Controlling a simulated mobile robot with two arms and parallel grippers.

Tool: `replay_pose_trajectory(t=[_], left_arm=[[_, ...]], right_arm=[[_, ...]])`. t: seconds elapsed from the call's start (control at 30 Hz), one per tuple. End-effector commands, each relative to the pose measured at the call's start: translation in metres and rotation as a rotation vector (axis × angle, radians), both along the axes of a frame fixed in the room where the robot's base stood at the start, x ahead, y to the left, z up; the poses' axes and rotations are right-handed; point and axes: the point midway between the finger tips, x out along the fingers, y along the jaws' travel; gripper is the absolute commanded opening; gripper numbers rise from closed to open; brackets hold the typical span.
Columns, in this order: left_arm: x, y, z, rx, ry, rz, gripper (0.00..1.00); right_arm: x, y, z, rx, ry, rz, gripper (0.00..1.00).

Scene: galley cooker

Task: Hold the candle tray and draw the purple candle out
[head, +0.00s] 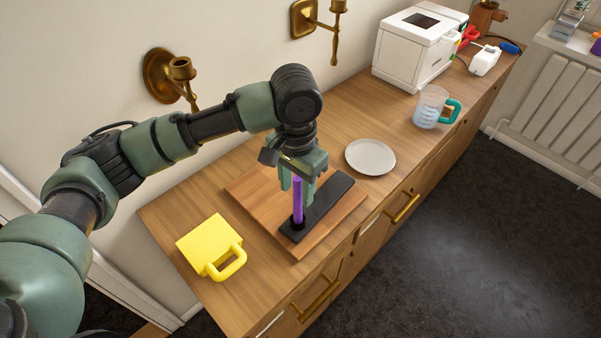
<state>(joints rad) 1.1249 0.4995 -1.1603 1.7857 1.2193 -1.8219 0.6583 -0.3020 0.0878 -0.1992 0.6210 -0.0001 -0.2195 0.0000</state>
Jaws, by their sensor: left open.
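The purple candle (298,202) stands upright near the front-left end of the black candle tray (327,203). The tray lies on a wooden board (313,237) on the counter. My left gripper (297,190) points down over the tray at the candle, with its fingers apart. One finger shows left of the candle and another to its right. I cannot tell whether they touch it. The gripper hides part of the tray's back edge. My right gripper is not in view.
A yellow mug-like block with a handle (205,241) lies left of the board. A white plate (370,157) is right of the tray. A measuring jug with a teal handle (430,106) and a white appliance (413,50) stand farther back. Brass sconces (160,75) jut from the wall.

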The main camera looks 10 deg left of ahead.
Motion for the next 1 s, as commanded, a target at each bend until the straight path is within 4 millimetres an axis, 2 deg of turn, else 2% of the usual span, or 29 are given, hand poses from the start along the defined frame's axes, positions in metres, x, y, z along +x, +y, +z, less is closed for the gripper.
replay_pose_trajectory(t=[0.1,0.3,0.63,0.67,0.8,0.9,1.0], left_arm=[[-0.001,0.001,-0.018,0.001,0.003,0.001,0.44],[0.0,0.0,-0.038,0.0,0.0,0.001,0.44],[0.0,0.0,-0.043,0.0,-0.001,0.0,0.44],[0.0,0.0,-0.043,0.0,-0.001,0.0,0.41],[0.0,0.0,-0.043,0.0,-0.001,0.0,0.02],[0.0,0.0,-0.043,0.0,-0.001,0.0,0.0],[0.0,0.0,-0.043,0.0,-0.001,0.0,0.0]], right_arm=[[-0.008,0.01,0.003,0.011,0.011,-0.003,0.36],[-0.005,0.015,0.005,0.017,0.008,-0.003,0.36],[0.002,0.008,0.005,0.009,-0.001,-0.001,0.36],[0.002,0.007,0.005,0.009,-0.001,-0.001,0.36],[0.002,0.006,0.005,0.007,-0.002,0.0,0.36],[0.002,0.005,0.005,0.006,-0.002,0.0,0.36],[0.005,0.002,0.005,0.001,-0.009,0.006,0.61]])
